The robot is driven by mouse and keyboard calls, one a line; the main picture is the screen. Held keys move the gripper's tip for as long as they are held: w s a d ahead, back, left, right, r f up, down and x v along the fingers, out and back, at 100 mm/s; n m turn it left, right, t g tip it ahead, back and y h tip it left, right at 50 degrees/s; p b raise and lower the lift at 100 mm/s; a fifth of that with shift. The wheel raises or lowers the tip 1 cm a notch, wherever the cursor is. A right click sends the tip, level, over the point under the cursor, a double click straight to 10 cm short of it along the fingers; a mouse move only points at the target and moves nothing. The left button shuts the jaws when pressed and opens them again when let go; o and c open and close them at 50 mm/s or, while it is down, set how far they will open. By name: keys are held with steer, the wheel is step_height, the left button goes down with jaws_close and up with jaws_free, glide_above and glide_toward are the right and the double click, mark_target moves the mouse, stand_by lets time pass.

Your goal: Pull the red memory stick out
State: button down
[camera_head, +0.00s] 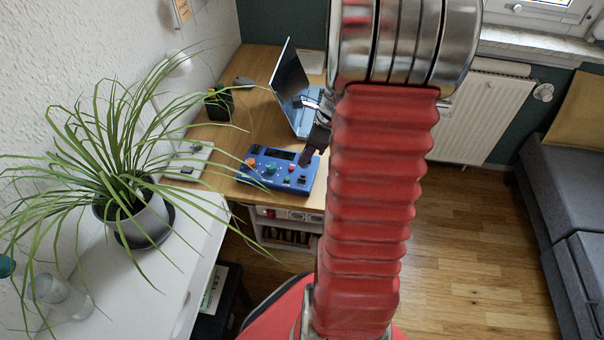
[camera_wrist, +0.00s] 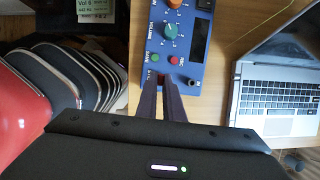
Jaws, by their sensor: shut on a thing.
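The blue digital piano panel (camera_head: 262,176) sits on the wooden desk in the head view. It also shows in the wrist view (camera_wrist: 187,84), with an orange knob, a green knob and small green and red buttons. My gripper (camera_wrist: 160,84) reaches down to the lower part of the panel, its two dark fingers close together. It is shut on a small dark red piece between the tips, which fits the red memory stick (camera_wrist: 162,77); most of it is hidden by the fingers. In the head view my gripper (camera_head: 306,159) is at the panel's right half.
An open laptop (camera_head: 288,85) stands behind the panel. A dark pen pot (camera_head: 218,103) and a mouse (camera_head: 243,82) are on the desk. A potted plant (camera_head: 135,216) spreads leaves at left. A radiator (camera_head: 480,118) and a grey sofa (camera_head: 570,200) are at right.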

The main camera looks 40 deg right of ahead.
steer(key=shift+r, duration=0.65)
